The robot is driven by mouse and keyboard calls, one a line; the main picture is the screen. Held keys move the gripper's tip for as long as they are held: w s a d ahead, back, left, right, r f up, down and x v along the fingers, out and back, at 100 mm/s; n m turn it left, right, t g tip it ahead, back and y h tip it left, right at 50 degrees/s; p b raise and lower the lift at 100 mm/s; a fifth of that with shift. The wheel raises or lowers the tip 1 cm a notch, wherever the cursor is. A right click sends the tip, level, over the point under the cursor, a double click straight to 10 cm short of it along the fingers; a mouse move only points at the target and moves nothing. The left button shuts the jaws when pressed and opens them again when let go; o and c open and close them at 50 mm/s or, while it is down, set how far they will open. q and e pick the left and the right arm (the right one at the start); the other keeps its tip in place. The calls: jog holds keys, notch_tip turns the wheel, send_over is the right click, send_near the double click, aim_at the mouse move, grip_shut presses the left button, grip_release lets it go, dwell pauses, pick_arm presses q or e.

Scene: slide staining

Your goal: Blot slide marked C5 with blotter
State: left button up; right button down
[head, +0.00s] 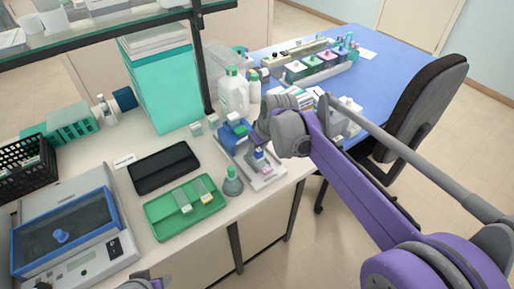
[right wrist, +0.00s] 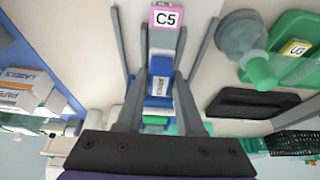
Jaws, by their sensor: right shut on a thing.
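The slide marked C5 (right wrist: 167,17), with a pink label, is between the fingertips of my right gripper in the right wrist view. My right gripper (head: 261,152) is shut on it, above the bench near its front right edge. The blue blotter (right wrist: 161,84), with a white label, shows between the fingers, farther back than the slide. I cannot tell whether the slide touches anything.
A green-capped flask (head: 232,185) stands left of the gripper. A green tray (head: 160,222) with slides and a black case (head: 164,167) lie farther left. White bottles (head: 234,93) stand behind. A blue desk (head: 375,85) and a chair (head: 428,105) are right.

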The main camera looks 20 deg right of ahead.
jog(key=shift+f+b, duration=0.3)
jog(key=shift+f, duration=0.2)
dwell(0.6)
jog(key=shift+f, duration=0.1)
dwell(1.1)
jog(key=shift+r+p, duration=2.4)
jog(key=shift+r, duration=1.2)
jog(key=shift+f, duration=0.1)
